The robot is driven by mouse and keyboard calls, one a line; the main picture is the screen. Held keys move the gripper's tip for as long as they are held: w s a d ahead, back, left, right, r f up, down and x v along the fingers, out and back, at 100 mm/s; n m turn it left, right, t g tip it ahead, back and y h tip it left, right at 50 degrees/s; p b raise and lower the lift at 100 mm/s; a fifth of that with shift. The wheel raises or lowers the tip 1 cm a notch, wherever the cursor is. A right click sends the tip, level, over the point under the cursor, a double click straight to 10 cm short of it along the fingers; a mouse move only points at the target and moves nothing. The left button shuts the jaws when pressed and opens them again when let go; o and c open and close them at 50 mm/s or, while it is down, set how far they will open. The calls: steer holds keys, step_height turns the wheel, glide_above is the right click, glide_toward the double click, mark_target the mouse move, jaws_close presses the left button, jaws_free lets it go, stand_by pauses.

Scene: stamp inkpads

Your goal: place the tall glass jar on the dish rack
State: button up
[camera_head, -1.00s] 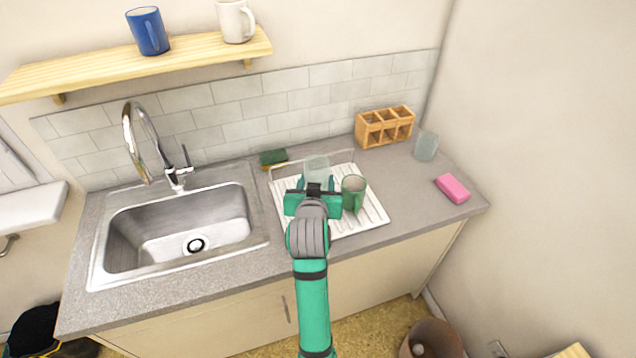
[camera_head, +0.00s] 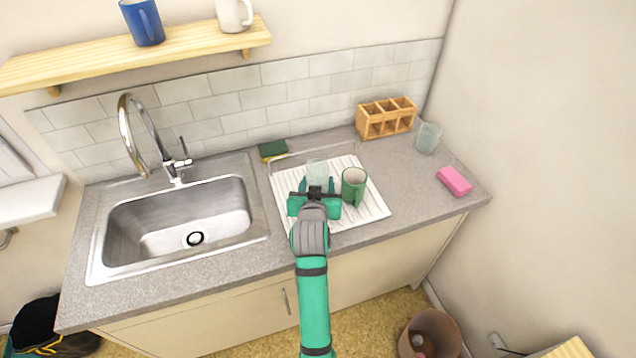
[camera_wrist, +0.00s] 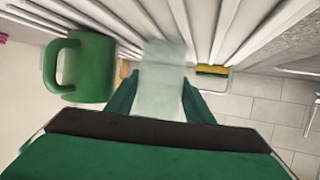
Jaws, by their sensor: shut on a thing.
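The tall glass jar (camera_head: 317,173) is pale and see-through, over the white ribbed dish rack (camera_head: 372,206) right of the sink. My gripper (camera_head: 315,192) is shut on it from the front. In the wrist view the jar (camera_wrist: 162,85) stands between the two green fingers (camera_wrist: 160,102), against the white slats of the rack (camera_wrist: 110,25). Its base is hidden in the head view, and I cannot tell whether it touches the rack. A green mug (camera_head: 354,187) stands on the rack just right of my gripper, and it also shows in the wrist view (camera_wrist: 85,68).
A green and yellow sponge (camera_head: 273,150) lies behind the rack. A wooden divided holder (camera_head: 386,120), another glass (camera_head: 428,138) and a pink sponge (camera_head: 454,181) are to the right. The steel sink (camera_head: 180,225) with its tall faucet (camera_head: 140,135) is left.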

steer(key=o, duration=1.3)
steer(key=shift+o, duration=0.2)
steer(key=shift+s+r, duration=0.1)
steer(key=shift+r, duration=0.05)
steer(key=d+v, duration=0.1)
steer(key=v, duration=1)
steer(key=shift+s+a, duration=0.35)
steer(key=shift+a, duration=0.1)
